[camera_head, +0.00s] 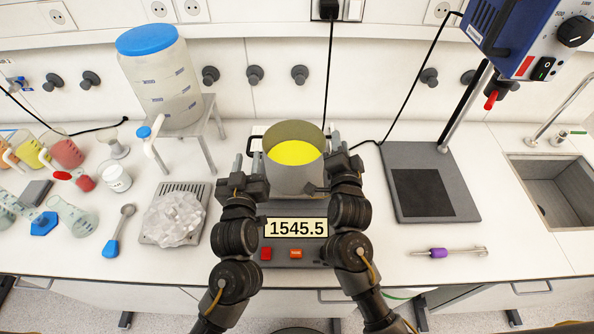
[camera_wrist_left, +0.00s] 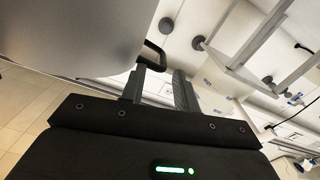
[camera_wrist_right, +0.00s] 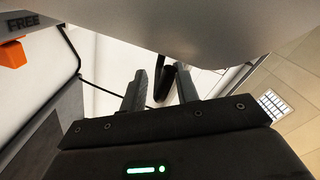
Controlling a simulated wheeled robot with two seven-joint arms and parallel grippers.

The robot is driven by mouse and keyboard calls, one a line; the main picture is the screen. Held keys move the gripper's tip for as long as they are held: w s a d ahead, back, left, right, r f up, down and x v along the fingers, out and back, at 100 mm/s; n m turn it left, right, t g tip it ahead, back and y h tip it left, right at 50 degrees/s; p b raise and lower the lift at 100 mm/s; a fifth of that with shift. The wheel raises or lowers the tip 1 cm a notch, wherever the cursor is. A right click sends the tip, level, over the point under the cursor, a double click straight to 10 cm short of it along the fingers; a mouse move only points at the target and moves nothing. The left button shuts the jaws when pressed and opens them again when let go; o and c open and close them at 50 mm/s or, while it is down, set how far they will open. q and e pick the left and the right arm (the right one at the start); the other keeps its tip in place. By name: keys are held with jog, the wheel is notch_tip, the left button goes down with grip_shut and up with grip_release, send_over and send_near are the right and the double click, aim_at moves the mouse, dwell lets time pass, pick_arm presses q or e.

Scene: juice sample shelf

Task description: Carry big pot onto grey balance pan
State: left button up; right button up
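The big pot (camera_head: 293,178) is a grey metal pot with yellow liquid inside. It stands upright over the balance (camera_head: 262,225), whose display reads 1545.5. The pot hides the balance pan, so the contact beneath it cannot be seen. My left gripper (camera_head: 245,168) is at the pot's left side; in the left wrist view the dark handle (camera_wrist_left: 151,55) shows near the parted fingertips. My right gripper (camera_head: 342,150) is at the right side; in the right wrist view the other handle (camera_wrist_right: 165,82) lies between the parted fingers. Both grippers look open.
Left of the balance, a tray (camera_head: 163,241) holds clear crystals, with a spoon (camera_head: 118,232) beside it. A blue-lidded canister (camera_head: 160,80) stands on a metal stand behind. A stirrer stand base (camera_head: 463,200) and a purple-handled tool (camera_head: 438,252) are at the right.

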pick_arm(q)
jog(key=s, duration=0.6)
jog(key=shift+s, duration=0.4)
pick_arm(e)
jog(key=s, duration=1.2)
pick_arm(q)
jog(key=shift+a, duration=0.1)
pick_arm(e)
jog(key=shift+a, duration=0.1)
